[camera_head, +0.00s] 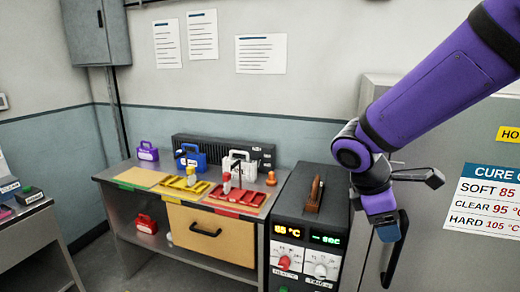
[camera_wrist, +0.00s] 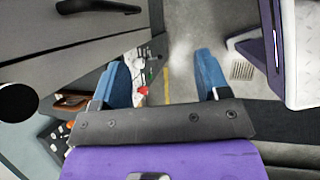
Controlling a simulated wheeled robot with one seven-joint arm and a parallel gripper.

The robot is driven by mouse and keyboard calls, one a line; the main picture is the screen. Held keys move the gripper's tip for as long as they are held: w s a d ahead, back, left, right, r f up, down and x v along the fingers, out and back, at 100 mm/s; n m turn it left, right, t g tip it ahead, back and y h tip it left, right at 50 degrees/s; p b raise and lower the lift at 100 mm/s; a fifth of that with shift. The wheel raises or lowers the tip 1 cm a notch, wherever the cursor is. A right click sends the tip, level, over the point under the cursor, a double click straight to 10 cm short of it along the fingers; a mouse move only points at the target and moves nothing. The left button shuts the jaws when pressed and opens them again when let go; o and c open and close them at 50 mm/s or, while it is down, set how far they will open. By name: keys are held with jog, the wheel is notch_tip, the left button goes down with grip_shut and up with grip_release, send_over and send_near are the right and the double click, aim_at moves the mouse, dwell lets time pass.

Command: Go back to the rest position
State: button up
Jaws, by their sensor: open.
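My purple arm reaches in from the upper right of the head view. My gripper (camera_head: 387,228) hangs in front of the grey cabinet, to the right of the black control unit (camera_head: 310,215). In the wrist view, the two blue fingers of my gripper (camera_wrist: 163,75) stand wide apart with nothing between them. The floor and part of the control unit's front show beyond them. The gripper touches nothing that I can make out.
The workbench (camera_head: 125,172) holds yellow trays (camera_head: 180,187), red trays (camera_head: 238,197) and several small coloured cases. The control unit's display reads 85 °C. A grey cabinet (camera_head: 440,240) stands close behind my gripper. Another table (camera_head: 30,225) is at the far left, with open floor between.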

jog(key=s+d+r+m+t+y, duration=0.2)
jog(key=s+r+m, duration=0.3)
jog(key=s+m, duration=0.2)
jog(key=s+d+r+m+t+y, duration=0.2)
jog(key=s+d+r+m+y, duration=0.1)
jog(key=s+r+m, duration=0.3)
jog(key=shift+s+d+r+m+t, duration=0.25)
jog(key=shift+s+m+t, duration=0.15)
jog(key=shift+s+m, duration=0.35)
jog(key=shift+w, duration=0.1)
